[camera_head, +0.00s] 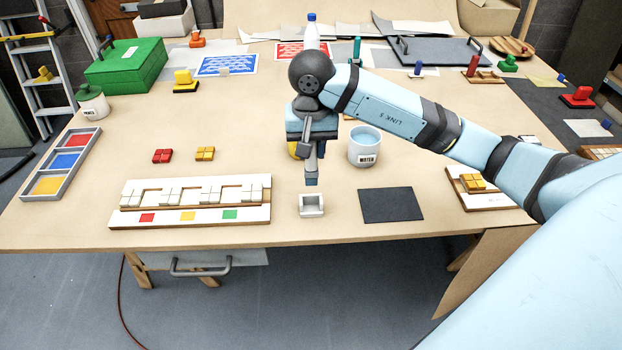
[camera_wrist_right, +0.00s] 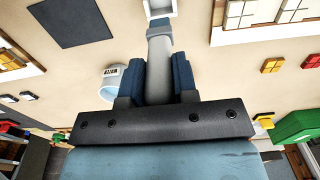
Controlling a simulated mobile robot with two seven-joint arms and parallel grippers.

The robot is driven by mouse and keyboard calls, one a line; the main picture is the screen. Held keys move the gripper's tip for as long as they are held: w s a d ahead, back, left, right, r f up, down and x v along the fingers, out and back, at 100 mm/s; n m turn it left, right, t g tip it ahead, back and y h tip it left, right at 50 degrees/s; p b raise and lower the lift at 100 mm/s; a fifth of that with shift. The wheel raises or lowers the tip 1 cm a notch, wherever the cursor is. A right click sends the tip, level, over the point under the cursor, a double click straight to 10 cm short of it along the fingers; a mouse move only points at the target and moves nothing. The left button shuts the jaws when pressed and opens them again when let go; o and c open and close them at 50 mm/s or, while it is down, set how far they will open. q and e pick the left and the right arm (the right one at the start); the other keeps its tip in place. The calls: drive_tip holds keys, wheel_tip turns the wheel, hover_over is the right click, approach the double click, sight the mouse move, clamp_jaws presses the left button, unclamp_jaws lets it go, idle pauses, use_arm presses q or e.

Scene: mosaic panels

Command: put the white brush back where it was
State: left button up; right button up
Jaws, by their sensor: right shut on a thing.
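My right gripper (camera_head: 312,147) is shut on a pale brush (camera_head: 311,166), which hangs down with its grey-blue tip lowest. In the right wrist view the pale brush (camera_wrist_right: 160,52) shows between the two dark blue fingers of my right gripper (camera_wrist_right: 160,80). A small white square holder (camera_head: 312,212) with a recess sits on the table near the front edge. The brush tip is just behind and above it in the head view, apart from it as seen there. The holder (camera_wrist_right: 153,9) is partly cut off in the right wrist view. My left gripper is not in view.
A white WATER mug (camera_head: 364,155) stands right of the gripper, and a dark mat (camera_head: 391,205) lies right of the holder. A white mosaic panel (camera_head: 190,216) is at the left. A yellow thing (camera_head: 292,150) is partly hidden behind my gripper. Bare table surrounds the holder.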

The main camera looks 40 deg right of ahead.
sight(311, 176)
wheel_tip(311, 176, down, 9)
drive_tip(key=shift+f+p, duration=0.1)
drive_tip(key=shift+p, duration=0.25)
drive_tip(key=shift+f, duration=0.15)
drive_tip(key=o, duration=0.9)
drive_tip(key=shift+o, duration=0.2)
